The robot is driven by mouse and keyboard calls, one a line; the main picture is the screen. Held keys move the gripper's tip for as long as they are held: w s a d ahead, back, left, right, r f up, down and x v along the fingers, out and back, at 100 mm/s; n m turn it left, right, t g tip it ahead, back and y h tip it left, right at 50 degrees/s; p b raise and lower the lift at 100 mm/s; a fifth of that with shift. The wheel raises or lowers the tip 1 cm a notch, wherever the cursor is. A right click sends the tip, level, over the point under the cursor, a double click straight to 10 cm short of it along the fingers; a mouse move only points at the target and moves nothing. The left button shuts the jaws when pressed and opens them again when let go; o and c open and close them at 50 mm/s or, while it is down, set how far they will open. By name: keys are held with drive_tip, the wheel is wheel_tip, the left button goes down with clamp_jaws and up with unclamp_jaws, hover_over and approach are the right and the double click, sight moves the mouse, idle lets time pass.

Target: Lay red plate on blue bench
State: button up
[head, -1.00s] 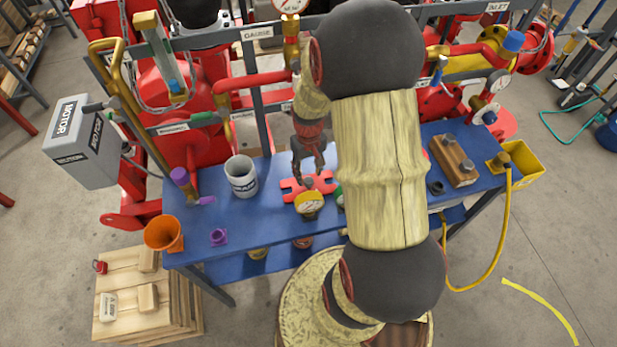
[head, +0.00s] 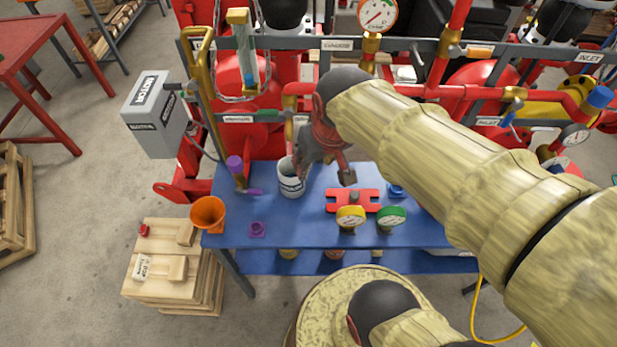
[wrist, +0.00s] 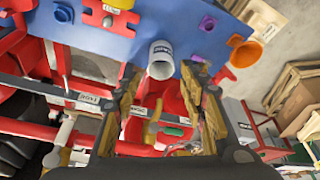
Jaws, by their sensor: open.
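The red plate (head: 353,200), flat with notched ends, lies on the blue bench (head: 290,232), behind the yellow and green gauges. A small grey-brown piece shows at its middle. It also seems to show at the top of the wrist view (wrist: 104,18), cut by the edge. My gripper (head: 324,172) is open and empty, above the bench between the white mug (head: 292,184) and the plate, apart from the plate. In the wrist view my fingers (wrist: 163,98) are wide apart, with the mug (wrist: 161,62) beyond them and red pipework between them.
A yellow gauge (head: 350,217) and a green gauge (head: 391,217) stand before the plate. An orange funnel (head: 208,212) and purple pieces (head: 257,229) are at the bench's left. Pipes and rails (head: 430,92) rise behind. The bench front between purple piece and yellow gauge is clear.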

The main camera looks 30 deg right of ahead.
drive_tip(key=s+a+r+n+t, duration=0.1)
drive_tip(key=s+a+r, duration=0.3)
drive_tip(key=s+a, duration=0.1)
drive_tip(key=shift+s+a+t+y, duration=0.15)
drive_tip(key=shift+a+t+y, duration=0.1)
drive_tip(key=shift+t+y, duration=0.05)
wheel_tip(320, 180, down, 4)
drive_tip(key=b, duration=0.3)
drive_tip(key=shift+r+b, duration=0.2)
drive_tip(key=shift+b, duration=0.1)
idle(0.3)
